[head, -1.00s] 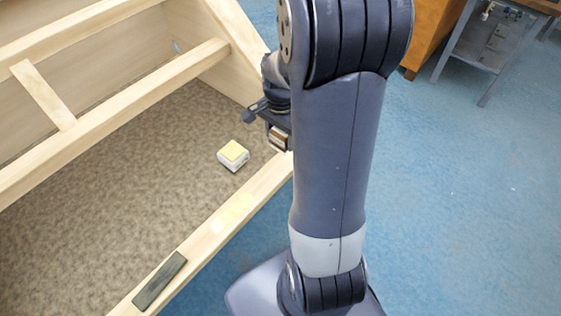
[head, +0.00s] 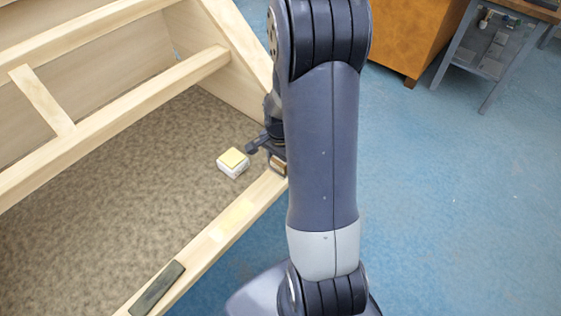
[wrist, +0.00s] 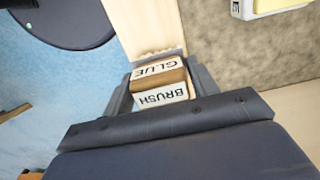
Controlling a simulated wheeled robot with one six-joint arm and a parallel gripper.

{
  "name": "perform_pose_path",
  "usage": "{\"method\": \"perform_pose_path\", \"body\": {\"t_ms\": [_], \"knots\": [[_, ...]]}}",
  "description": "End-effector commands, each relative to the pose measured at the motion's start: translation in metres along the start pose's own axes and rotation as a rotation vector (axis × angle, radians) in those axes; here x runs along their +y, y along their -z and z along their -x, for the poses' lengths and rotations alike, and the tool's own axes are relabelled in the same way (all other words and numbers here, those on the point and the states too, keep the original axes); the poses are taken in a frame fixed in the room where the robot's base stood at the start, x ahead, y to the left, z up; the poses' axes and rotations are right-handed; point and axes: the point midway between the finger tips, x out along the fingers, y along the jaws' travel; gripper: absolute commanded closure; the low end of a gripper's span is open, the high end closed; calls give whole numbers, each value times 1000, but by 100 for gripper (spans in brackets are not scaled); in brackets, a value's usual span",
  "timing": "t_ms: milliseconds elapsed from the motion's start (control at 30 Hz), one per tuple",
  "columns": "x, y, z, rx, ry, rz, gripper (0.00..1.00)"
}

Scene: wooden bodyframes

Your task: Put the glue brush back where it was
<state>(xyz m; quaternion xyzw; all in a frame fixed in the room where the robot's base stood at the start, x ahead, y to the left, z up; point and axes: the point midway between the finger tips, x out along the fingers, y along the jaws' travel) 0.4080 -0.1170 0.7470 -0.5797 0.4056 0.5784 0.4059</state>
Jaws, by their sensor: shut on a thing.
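The glue brush (wrist: 160,82) is a wooden block with white labels reading GLUE and BRUSH, held between the two fingers of my gripper (wrist: 162,90) in the wrist view. Its pale scalloped end points along the light wooden rail (wrist: 145,22); I cannot tell whether it touches the wood. In the head view my gripper (head: 277,165) is just over the right end of the near rail (head: 205,240), with part of the brush (head: 279,165) showing and the rest hidden by my arm. A pale yellowish patch (head: 235,211) lies on the rail.
A white block with a yellow top (head: 233,162) lies on the brown floor inside the frame, left of my gripper. A dark grey-green bar (head: 157,288) lies on the rail nearer me. An orange cabinet (head: 415,38) stands at the back; blue floor is open at right.

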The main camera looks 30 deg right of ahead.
Motion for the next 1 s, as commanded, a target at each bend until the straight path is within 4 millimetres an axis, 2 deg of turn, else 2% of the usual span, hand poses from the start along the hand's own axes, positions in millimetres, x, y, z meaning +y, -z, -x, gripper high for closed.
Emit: {"method": "perform_pose_path", "body": {"t_ms": [33, 300, 633, 767, 1000], "knots": [[0, 0, -2, 0, 0, 0, 43], [0, 0, -1, 0, 0, 0, 23], [0, 0, 6, 1, 1, 0, 23], [-1, 1, 26, 3, 4, 0, 23], [-1, 1, 79, 4, 5, 0, 23]]}}
